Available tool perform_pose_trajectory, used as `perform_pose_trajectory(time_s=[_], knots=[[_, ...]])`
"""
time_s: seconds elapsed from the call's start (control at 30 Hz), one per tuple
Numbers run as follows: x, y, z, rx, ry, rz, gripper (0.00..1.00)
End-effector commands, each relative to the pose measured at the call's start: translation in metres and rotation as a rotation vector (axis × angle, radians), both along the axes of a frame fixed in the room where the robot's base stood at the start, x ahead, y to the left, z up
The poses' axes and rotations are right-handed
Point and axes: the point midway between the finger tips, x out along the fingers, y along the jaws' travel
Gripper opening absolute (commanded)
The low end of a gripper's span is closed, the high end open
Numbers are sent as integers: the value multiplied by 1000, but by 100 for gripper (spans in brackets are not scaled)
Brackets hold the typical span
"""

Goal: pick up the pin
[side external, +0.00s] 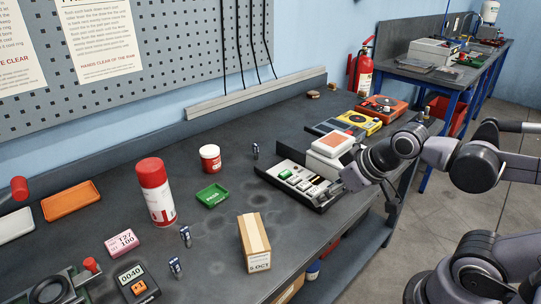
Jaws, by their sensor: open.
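I cannot tell for sure which thing is the pin. Small upright blue-and-silver pieces stand on the bench: one (185,236) right of the spray can, one (175,267) nearer the front, and one (255,151) farther back. A black tray (322,207) holds several small white, grey and green parts, too small to make out. My gripper (349,180) is at the tray's right end, low and close to the white block with an orange top (332,146). It is open; its fingertips are small and partly merged with the tray parts, and I see nothing held.
A yellow device (360,122) and an orange one (382,108) lie behind my gripper. Bare bench surrounds the green tray.

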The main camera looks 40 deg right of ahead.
Motion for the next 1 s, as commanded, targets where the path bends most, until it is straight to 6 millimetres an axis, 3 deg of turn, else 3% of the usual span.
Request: perform_pose_trajectory(time_s=[0.2,0.37,0.7,1.0], knots=[[4,3,4,-9,8,22,46],[23,16,22,-59,56,136,46],[90,72,61,-219,208,540,46],[144,137,68,-342,325,913,46]])
